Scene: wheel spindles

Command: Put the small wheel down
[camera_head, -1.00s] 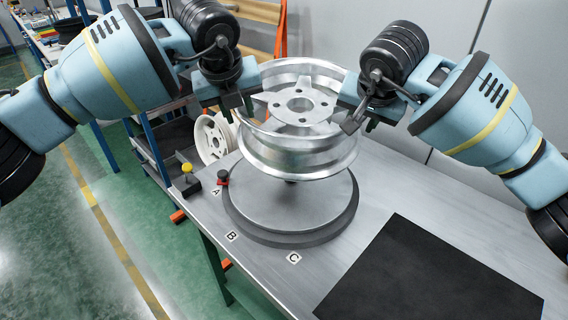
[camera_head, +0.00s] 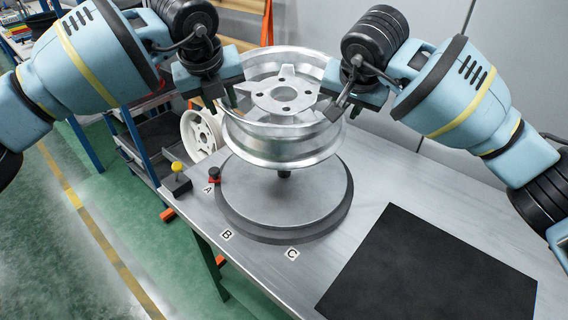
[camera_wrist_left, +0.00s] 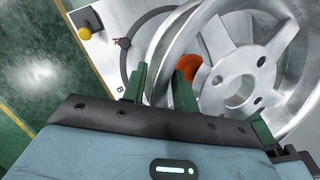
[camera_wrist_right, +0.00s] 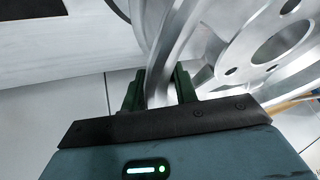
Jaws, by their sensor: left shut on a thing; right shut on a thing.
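A silver spoked wheel (camera_head: 284,148) is held level above a round grey turntable (camera_head: 240,215). A short dark post (camera_head: 284,173) shows between them. My left gripper (camera_head: 229,94) is shut on the wheel's left rim, and my right gripper (camera_head: 346,104) is shut on its right rim. In the left wrist view, the left fingers (camera_wrist_left: 160,92) straddle the rim of the wheel (camera_wrist_left: 235,85). In the right wrist view, the right fingers (camera_wrist_right: 158,92) pinch the rim of the wheel (camera_wrist_right: 225,45). The post's top is hidden by the wheel in the head view.
A white wheel (camera_head: 200,135) stands upright behind the table's left side. A yellow-knobbed block (camera_head: 177,182) and a red-topped knob (camera_head: 214,176) sit left of the turntable. A black mat (camera_head: 430,270) lies at front right.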

